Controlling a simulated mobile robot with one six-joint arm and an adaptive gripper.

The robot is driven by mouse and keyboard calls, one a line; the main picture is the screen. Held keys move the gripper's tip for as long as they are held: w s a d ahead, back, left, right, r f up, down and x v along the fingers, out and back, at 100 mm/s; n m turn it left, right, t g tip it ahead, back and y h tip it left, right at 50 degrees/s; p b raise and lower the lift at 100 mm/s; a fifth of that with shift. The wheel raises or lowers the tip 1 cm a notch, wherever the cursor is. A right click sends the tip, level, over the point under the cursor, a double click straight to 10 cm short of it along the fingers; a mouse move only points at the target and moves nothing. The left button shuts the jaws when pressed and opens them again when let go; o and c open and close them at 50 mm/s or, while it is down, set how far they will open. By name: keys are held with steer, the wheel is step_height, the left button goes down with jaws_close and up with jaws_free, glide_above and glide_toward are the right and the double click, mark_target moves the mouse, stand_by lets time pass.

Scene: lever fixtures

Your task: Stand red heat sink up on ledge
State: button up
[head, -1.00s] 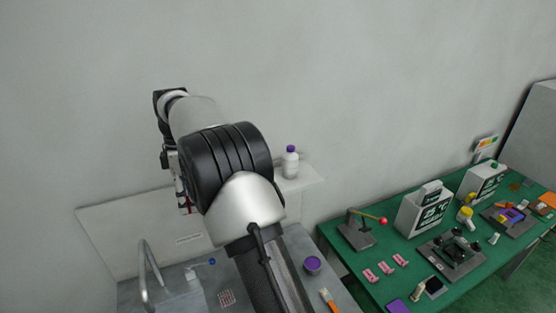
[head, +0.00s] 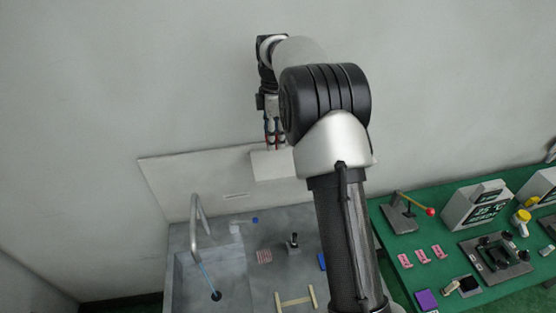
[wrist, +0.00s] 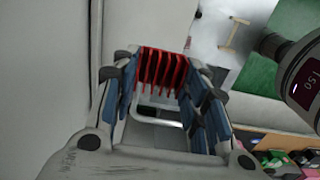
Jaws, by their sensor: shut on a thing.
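The red heat sink (wrist: 163,70), with its row of fins, is between the fingers of my gripper (head: 274,142). In the wrist view the blue-padded fingers close on its two sides, with the fins showing towards the camera. In the head view only small bits of red show at the gripper, so its exact tilt is hard to tell. The white ledge (head: 271,167) juts from the wall panel just below the gripper in the head view. Whether the heat sink touches it cannot be told. The ledge's right part is hidden behind my arm.
Below lies a grey sink counter (head: 262,234) with a tall tap (head: 197,215), a striped item (head: 264,257) and a small lever fixture (head: 292,243). The green table (head: 405,244) at right carries a red-knobbed lever (head: 416,205) and pink parts.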

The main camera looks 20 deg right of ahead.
mark_target(275, 168)
step_height(275, 168, down, 10)
steer(key=shift+w, duration=0.1)
stand_by(0.4)
steer(key=shift+f, duration=0.15)
steer(key=o, duration=1.1)
steer(key=shift+c, duration=0.2)
